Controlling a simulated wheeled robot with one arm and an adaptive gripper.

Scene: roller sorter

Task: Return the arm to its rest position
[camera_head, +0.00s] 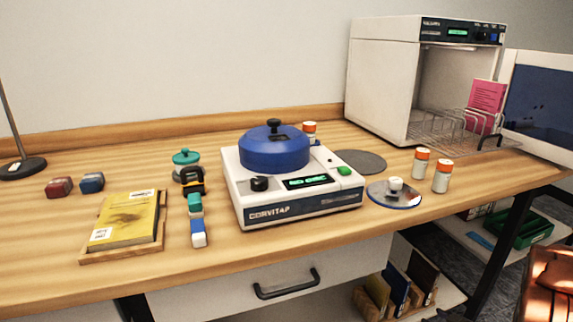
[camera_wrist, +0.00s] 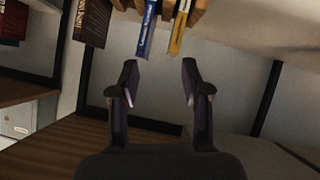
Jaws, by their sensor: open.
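My gripper (camera_wrist: 160,80) shows in the wrist view with its two dark fingers spread apart and nothing between them. Beyond the fingertips, at the top of the wrist view, are a blue book (camera_wrist: 147,32) and a yellow book (camera_wrist: 180,30). The fingers look apart from these books. I cannot make out my gripper in the head view, so its place relative to the table is unclear.
The wooden table (camera_head: 330,245) holds a white device (camera_head: 300,205) with a blue lid (camera_head: 274,150), a yellow book (camera_head: 125,218) on a tray, several small bottles and an open white cabinet (camera_head: 385,75). Below are a drawer (camera_head: 225,288) and a book rack (camera_head: 368,300).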

